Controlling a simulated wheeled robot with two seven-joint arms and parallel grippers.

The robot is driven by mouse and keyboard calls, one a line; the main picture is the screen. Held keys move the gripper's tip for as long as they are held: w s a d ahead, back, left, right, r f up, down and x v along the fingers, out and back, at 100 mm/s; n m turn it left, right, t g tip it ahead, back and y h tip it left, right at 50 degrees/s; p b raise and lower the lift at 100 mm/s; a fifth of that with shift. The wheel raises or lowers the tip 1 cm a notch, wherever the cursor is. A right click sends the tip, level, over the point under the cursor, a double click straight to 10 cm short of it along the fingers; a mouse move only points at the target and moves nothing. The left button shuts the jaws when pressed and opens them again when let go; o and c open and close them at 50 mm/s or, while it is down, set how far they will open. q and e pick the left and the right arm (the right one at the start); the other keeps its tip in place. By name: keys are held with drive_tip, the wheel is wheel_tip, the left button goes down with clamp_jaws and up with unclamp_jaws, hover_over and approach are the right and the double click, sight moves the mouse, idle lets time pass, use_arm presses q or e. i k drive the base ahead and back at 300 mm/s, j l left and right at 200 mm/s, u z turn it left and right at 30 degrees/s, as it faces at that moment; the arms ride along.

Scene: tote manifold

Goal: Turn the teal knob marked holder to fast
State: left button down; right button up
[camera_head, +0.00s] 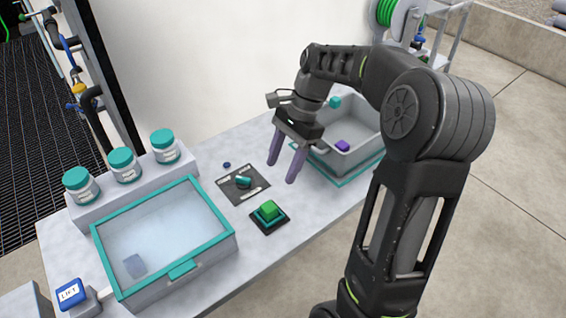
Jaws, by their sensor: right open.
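The teal knob (243,182) sits on a dark square plate (232,197) in the middle of the table. The plate carries pale markings that are too small to read, so I cannot tell the knob's setting. My right gripper (283,172) is open and empty, with its two purple fingers pointing down. It is above the table, to the right of the knob and apart from it. My left gripper is not in view.
A green button (269,209) on a dark base stands just in front of the plate. A teal-rimmed lidded box (229,233) is at the left, with several teal-capped jars (122,165) behind it. A grey tote (371,158) stands at the right. A blue LIFT switch (71,293) is front left.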

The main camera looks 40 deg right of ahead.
sight(242, 183)
drive_tip(key=k, duration=1)
